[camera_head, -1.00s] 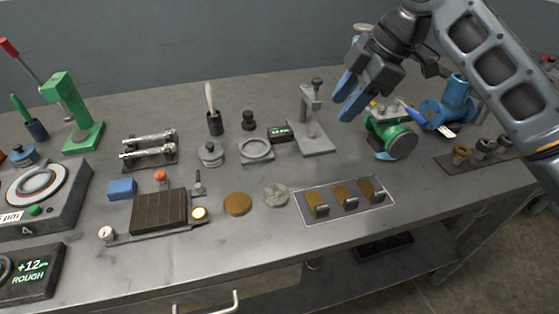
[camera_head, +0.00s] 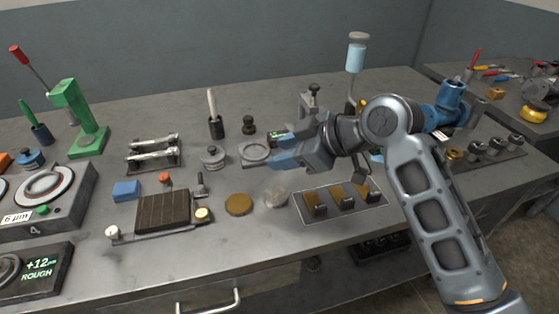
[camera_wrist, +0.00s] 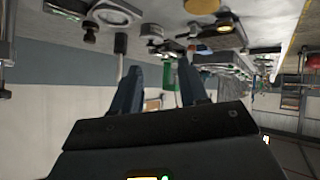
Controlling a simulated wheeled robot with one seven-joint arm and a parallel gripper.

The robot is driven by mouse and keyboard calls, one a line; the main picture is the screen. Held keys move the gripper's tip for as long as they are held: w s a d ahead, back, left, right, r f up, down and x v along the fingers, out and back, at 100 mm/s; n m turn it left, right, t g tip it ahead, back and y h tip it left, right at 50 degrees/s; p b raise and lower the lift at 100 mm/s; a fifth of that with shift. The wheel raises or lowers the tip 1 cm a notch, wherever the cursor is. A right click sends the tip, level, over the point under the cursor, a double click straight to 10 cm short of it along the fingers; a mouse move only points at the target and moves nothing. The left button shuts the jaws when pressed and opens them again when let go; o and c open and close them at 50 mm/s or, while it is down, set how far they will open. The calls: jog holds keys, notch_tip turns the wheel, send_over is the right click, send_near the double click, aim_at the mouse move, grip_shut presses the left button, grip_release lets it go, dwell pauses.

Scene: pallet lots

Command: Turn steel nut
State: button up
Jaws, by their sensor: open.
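My gripper (camera_head: 274,150) is open, with two blue fingers pointing left above the middle of the bench. It is empty, and the fingers also show in the wrist view (camera_wrist: 158,85). No piece is clearly recognisable as the steel nut. A dark rack (camera_head: 490,158) at the right holds a brass piece (camera_head: 453,154) and several grey metal pieces (camera_head: 495,143), too small to identify. A grey steel disc (camera_head: 275,197) lies below the gripper in the picture, beside a brass disc (camera_head: 238,204).
A grey ring block (camera_head: 254,161) stands close to the fingertips. A grey stand (camera_head: 311,98) is behind my gripper. An outlined tray (camera_head: 312,221) holds three brown pieces. A lidded pot (camera_head: 212,158) and brown block (camera_head: 162,212) stand left. The front bench strip is clear.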

jog(key=shift+s+a+f+m+t+y, duration=0.3)
jog(key=shift+s+a+f+m+t, duration=0.2)
jog(key=shift+s+f+m, duration=0.15)
